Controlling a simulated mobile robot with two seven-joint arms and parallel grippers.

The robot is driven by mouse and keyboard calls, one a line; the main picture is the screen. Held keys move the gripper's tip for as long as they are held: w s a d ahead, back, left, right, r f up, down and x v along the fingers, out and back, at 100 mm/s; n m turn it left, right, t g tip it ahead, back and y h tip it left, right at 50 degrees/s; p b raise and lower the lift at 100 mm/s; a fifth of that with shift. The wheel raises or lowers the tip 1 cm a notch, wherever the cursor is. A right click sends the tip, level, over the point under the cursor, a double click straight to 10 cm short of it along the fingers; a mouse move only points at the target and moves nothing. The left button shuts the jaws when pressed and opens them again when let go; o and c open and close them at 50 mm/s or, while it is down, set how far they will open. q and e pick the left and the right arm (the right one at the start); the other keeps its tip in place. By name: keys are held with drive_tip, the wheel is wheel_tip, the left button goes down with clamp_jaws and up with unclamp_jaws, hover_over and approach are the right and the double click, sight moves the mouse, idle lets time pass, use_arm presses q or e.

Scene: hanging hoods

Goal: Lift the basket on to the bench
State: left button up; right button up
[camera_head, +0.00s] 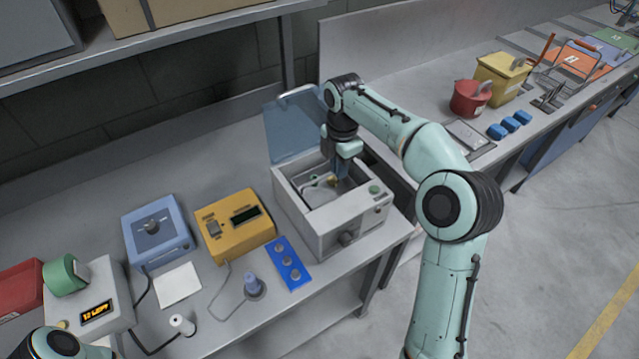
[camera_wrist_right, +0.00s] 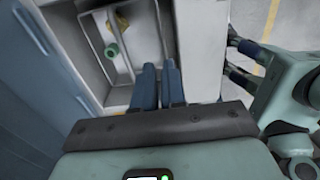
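A grey box-shaped bath (camera_head: 308,222) stands on the bench with its clear blue lid (camera_head: 292,128) raised at the back. A light grey basket (camera_head: 322,197) sits inside it, its rim and floor partly hidden by my arm. The wrist view shows the basket's interior (camera_wrist_right: 117,68) with a green ring-shaped part (camera_wrist_right: 111,51) and a small brass part (camera_wrist_right: 121,20). My right gripper (camera_head: 340,170) points down into the bath at the basket. Its blue fingers (camera_wrist_right: 160,65) are close together; whatever lies between them is hidden. My left gripper (camera_wrist_right: 238,60) shows in the wrist view, fingers apart and empty.
Left of the bath are a yellow device (camera_head: 235,227), a blue device (camera_head: 157,234) and a blue tray (camera_head: 288,264). A shelf (camera_head: 150,40) overhangs the back. Red (camera_head: 470,98) and yellow (camera_head: 502,78) containers stand on the far right bench. Bare bench lies behind the devices.

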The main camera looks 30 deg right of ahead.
drive_tip(key=f, duration=0.4)
drive_tip(key=f+b, duration=0.1)
drive_tip(key=f, duration=0.1)
drive_tip(key=shift+s+f, duration=0.2)
drive_tip(key=shift+s, duration=0.05)
drive_tip(key=f, duration=0.5)
drive_tip(key=shift+s+a+b, duration=0.1)
drive_tip(key=shift+a+b, duration=0.2)
drive_tip(key=shift+a, duration=0.05)
use_arm(q)
drive_tip(key=s+f, duration=0.2)
drive_tip(key=shift+s+f, duration=0.25)
drive_tip(key=shift+s, duration=0.1)
use_arm(e)
clamp_jaws()
